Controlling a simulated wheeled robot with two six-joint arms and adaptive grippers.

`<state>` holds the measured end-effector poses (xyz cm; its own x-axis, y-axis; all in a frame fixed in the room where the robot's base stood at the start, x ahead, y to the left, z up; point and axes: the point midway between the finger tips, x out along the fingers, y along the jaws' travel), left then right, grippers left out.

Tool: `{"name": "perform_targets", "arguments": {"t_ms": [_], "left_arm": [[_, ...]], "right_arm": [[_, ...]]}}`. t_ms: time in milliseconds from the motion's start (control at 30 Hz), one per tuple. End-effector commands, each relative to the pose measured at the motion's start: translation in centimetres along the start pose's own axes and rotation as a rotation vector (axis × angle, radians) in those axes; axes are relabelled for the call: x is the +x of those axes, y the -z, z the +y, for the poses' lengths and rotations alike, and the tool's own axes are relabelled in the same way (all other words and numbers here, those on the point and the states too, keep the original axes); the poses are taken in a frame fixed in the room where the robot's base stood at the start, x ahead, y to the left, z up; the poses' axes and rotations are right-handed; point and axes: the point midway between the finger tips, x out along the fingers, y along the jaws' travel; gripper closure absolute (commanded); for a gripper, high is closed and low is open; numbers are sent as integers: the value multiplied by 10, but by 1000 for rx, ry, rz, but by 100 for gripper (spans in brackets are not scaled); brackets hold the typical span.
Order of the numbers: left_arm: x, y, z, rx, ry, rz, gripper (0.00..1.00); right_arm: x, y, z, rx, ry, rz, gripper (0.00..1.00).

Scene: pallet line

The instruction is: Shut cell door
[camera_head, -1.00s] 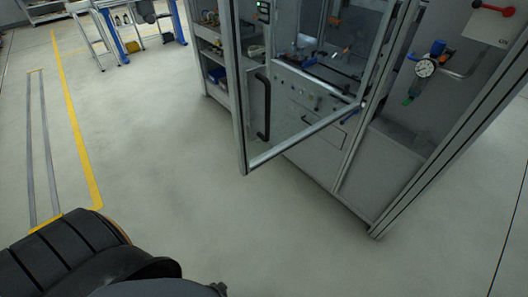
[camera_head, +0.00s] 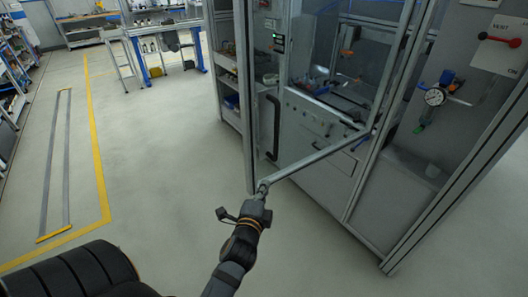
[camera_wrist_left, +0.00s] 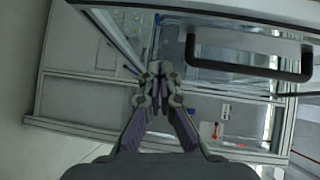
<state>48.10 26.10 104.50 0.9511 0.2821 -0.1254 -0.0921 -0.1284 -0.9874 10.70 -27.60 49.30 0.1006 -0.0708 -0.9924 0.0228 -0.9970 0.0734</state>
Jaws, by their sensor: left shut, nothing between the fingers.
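The cell door (camera_head: 312,158) is a glass panel in a grey metal frame. It stands open, swung out from the machine cell toward me. Its black bar handle (camera_head: 274,128) is on the free-edge side and also shows in the left wrist view (camera_wrist_left: 250,72). My left gripper (camera_head: 262,188) is at the door's lower free corner, below the handle. In the left wrist view its fingers (camera_wrist_left: 159,68) are closed together with nothing between them. I cannot tell whether they touch the frame. My right gripper is in neither view.
The cell's grey lower cabinet (camera_head: 325,170) stands behind the door. Open floor lies to the left, with a yellow line (camera_head: 97,160). A workbench (camera_head: 165,50) stands at the back.

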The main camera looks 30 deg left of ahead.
Motion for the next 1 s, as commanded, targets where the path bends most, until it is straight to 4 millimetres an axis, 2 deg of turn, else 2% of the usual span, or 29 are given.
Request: {"name": "perform_targets", "arguments": {"t_ms": [33,100,200,333,433,533,800,1000], "left_arm": [[-7,-5,-28,35,52,-17,100],[-14,-10,-54,73,100,-37,100],[-18,-13,-70,96,127,-50,100],[-16,-13,-70,98,129,-48,100],[-6,-12,-70,100,133,-45,100],[11,-13,-72,103,137,-45,100],[61,-16,-81,97,131,-48,100],[79,-17,-82,95,127,-48,100]], "right_arm": [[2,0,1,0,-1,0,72],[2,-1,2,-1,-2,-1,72],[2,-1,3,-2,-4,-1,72],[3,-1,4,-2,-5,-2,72],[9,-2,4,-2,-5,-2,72],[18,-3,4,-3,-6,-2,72],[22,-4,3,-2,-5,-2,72],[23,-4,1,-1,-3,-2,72]]}}
